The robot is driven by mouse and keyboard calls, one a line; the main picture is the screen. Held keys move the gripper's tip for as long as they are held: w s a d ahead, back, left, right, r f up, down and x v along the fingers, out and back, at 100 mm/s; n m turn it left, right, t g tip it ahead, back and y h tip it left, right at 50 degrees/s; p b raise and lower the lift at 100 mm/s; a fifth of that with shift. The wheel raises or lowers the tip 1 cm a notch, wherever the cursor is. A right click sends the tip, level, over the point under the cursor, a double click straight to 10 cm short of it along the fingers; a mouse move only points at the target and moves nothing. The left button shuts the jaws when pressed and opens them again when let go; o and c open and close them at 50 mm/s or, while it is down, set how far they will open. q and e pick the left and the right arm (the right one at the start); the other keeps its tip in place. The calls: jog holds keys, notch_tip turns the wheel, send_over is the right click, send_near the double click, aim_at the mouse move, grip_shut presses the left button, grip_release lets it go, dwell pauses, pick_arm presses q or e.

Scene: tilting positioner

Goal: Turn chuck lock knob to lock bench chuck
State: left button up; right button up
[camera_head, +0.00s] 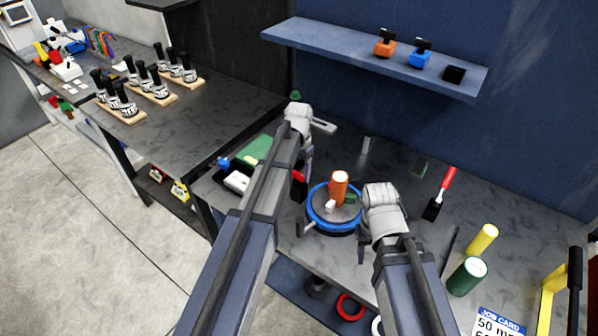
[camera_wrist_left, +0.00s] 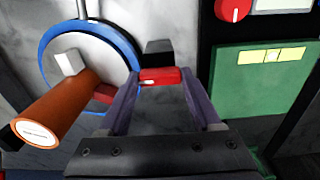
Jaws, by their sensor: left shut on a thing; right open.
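The bench chuck is a grey disc with a blue rim (camera_head: 318,222); it also shows in the left wrist view (camera_wrist_left: 47,75). An orange cylinder (camera_head: 340,184) stands on it beside a small white block (camera_head: 330,206). A red knob (camera_wrist_left: 160,76) with a dark base sits at the chuck's edge in the left wrist view. My left gripper (camera_wrist_left: 160,84) is shut on this red knob, one finger at each side. In the head view my left arm partly hides that spot. My right gripper (camera_head: 362,248) is open, just right of the chuck; its fingers are mostly hidden.
A green box (camera_head: 257,149) and a white device (camera_head: 237,182) lie left of the chuck. A red-handled tool (camera_head: 446,180), a yellow cylinder (camera_head: 482,239) and a green cylinder (camera_head: 467,277) stand to the right. A blue shelf (camera_head: 350,52) hangs above the bench.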

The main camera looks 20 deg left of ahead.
aim_at(299, 174)
pick_arm(q)
jog(key=o, duration=1.4)
jog(key=shift+r, duration=0.15)
notch_tip(299, 174, up, 8)
jog(key=p, duration=0.8)
jog(key=shift+f, duration=0.2)
